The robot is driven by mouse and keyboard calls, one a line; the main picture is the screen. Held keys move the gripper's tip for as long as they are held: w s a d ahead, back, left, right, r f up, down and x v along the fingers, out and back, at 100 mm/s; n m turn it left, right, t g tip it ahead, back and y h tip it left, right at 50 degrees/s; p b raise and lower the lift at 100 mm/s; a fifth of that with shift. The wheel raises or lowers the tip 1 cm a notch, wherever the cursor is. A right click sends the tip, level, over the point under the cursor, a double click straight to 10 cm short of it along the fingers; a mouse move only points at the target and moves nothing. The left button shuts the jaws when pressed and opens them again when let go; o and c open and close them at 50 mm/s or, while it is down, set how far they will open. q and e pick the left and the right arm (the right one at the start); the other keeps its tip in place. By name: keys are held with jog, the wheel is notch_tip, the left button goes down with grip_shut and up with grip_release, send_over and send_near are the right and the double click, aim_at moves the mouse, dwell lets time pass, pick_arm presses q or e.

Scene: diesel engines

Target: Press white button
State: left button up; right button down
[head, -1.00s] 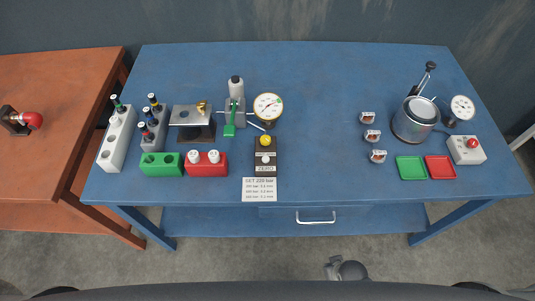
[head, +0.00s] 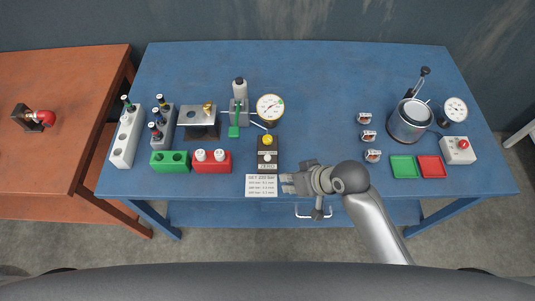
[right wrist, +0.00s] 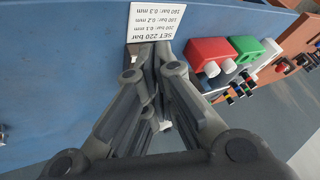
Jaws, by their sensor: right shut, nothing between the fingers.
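The white button (head: 267,158) sits on a dark control box in the head view, just below a yellow button (head: 267,140). My right gripper (head: 285,184) is shut and empty. It is low over the front of the blue table, right of the printed card and below and to the right of the white button, apart from it in the picture. In the right wrist view my closed fingertips (right wrist: 150,48) lie against the card's edge in the picture and cover most of the box area. I cannot tell the white button there. My left gripper is not in view.
The "SET 220 bar" card (head: 261,186) lies at the blue table's (head: 320,80) front edge. A red block with white knobs (head: 212,162) stands left of the box. A gauge (head: 270,108) stands behind it.

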jog(key=w+a+r+y, duration=0.1)
jog(key=w+a+y, duration=0.1)
jog(key=w+a, duration=0.35)
jog(key=r, duration=0.2)
send_over(268, 158)
jog(key=w, duration=0.1)
jog(key=shift+w+d+f+y, duration=0.2)
jog(key=shift+y, duration=0.2)
jog(key=shift+f, duration=0.15)
notch_tip(268, 158, down, 8)
jog(key=b, duration=0.7)
jog(key=shift+f+b, duration=0.3)
jog(key=shift+b, duration=0.1)
dwell(0.3)
jog(key=shift+f, duration=0.4)
